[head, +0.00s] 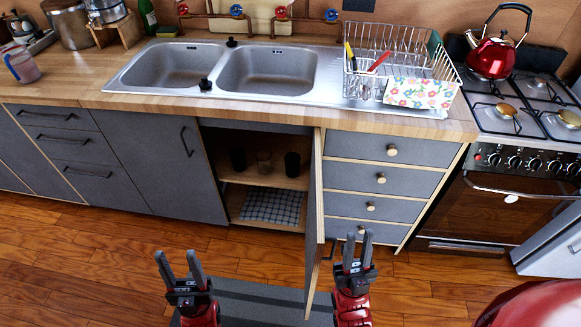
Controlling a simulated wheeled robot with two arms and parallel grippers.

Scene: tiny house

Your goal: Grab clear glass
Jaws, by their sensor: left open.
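A small clear glass (264,162) stands on the upper shelf inside the open cupboard under the sink. It is between two dark cups, one on the left (238,159) and one on the right (292,165). My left gripper (178,260) is open and empty, low in front of the cupboard and well apart from the glass. My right gripper (358,238) points up in front of the drawers, right of the open door. Its fingers show a narrow gap with nothing between them.
The open cupboard door (314,215) juts out between my two grippers. A checkered cloth (272,206) lies on the cupboard's lower level. Drawers (385,180) and an oven (490,210) are to the right. Above are a double sink (225,42) and a dish rack (400,55).

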